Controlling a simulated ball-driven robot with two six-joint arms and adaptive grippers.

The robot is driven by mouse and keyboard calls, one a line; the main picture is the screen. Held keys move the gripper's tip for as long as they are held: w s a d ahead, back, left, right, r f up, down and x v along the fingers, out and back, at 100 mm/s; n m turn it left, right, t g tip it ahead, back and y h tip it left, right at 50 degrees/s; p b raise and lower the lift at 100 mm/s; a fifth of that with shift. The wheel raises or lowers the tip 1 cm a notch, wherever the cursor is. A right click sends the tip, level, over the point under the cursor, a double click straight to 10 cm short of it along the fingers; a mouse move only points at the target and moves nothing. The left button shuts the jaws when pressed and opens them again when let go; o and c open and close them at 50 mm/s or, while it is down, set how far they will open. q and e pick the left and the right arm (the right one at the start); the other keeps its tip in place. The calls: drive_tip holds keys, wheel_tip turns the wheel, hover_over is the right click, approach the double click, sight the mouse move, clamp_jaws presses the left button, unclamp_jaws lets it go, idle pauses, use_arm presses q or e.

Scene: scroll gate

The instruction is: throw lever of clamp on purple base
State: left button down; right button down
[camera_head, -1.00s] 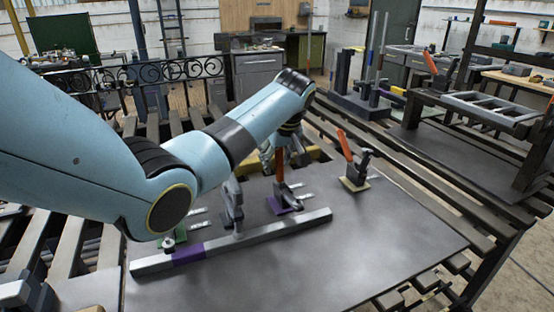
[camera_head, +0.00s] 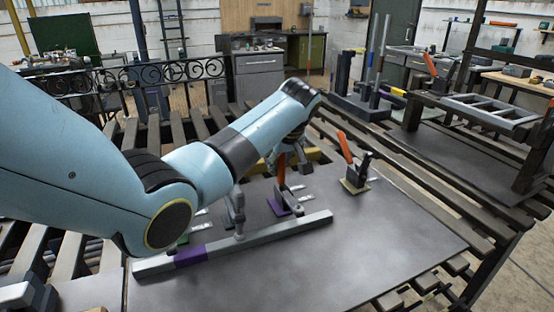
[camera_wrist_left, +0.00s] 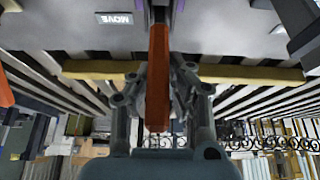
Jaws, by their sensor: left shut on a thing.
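The clamp on the purple base (camera_head: 277,207) stands on the grey plate behind the long metal bar. Its orange lever (camera_head: 281,174) stands nearly upright in the head view. My left gripper (camera_head: 287,152) is at the lever's upper part. In the left wrist view the orange lever (camera_wrist_left: 158,78) runs between the gripper's fingers, which are shut on it. A bit of purple shows at the top edge there. The arm and gripper hide the lever's top in the head view. My right gripper is not in view.
A clamp with an orange lever on a yellow base (camera_head: 354,187) stands to the right. A metal bar (camera_head: 270,232) with a purple band lies in front. A grey clamp (camera_head: 237,208) stands left, near a mostly hidden green base. The plate's front right is clear.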

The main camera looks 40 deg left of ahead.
use_arm(q)
drive_tip(key=shift+s+d+r+t+y+p, duration=0.2)
drive_tip(key=shift+d+t+y+p, duration=0.1)
drive_tip(key=shift+d, duration=0.25)
drive_tip(key=shift+s+d+f+t+y, duration=0.15)
drive_tip(key=shift+d+t+y, duration=0.2)
drive_tip(key=shift+y, duration=0.35)
drive_tip(key=shift+d+y, duration=0.2)
drive_tip(key=shift+y, duration=0.1)
drive_tip(key=c, duration=1.2)
unclamp_jaws()
drive_tip(key=shift+d, duration=0.1)
drive_tip(key=shift+c, duration=0.2)
drive_tip(key=v, duration=1.2)
